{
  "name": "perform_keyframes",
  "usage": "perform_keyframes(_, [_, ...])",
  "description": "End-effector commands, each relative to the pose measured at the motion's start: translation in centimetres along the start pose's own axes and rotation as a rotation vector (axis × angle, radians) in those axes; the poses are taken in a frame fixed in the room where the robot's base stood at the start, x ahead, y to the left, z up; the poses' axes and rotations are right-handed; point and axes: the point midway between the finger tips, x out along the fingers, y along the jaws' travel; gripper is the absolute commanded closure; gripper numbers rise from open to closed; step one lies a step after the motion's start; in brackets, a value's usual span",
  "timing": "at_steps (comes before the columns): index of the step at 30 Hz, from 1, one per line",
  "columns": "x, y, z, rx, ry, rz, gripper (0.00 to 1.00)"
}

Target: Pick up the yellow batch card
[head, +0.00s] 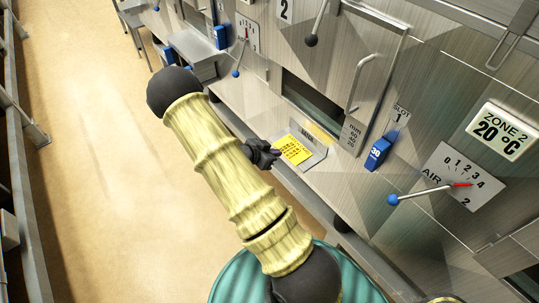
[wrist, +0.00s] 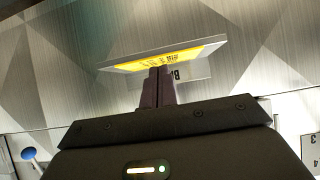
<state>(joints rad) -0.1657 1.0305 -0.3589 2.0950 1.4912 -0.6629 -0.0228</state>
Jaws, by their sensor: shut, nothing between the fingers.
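The yellow batch card (head: 293,149) lies on a small metal shelf (head: 314,159) that sticks out below a dark slot in the steel wall. It has dark print on it. In the wrist view the card (wrist: 190,52) shows as a thin yellow strip on the shelf, just past my fingertips. My gripper (head: 277,152) is at the shelf's outer edge, beside the card. In the wrist view its two dark fingers (wrist: 159,72) are together with nothing held between them. I cannot tell whether the fingertips touch the card or the shelf.
A vertical bar handle (head: 362,75) stands out above the shelf. A blue tag (head: 377,154) marked 38 hangs right of it, below a SLOT 1 label. A blue-knobbed lever (head: 393,199) sticks out by the air dial. The floor at left (head: 95,170) is open.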

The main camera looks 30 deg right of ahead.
Motion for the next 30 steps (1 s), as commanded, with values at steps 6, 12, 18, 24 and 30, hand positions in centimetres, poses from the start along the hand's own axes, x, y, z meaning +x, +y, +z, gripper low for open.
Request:
perform_keyframes(6, [3.3,0.1,-2.4,0.001,0.0,0.003,1.0])
perform_keyframes(12, [6.1,0.1,-4.3,0.001,0.0,0.002,1.0])
perform_keyframes(18, [7.2,0.0,-3.0,-0.002,-0.001,0.0,1.0])
perform_keyframes(24, [7.2,0.0,-2.8,-0.003,-0.005,0.0,1.0])
perform_keyframes(30, [7.0,0.1,-2.4,-0.005,-0.01,0.001,1.0])
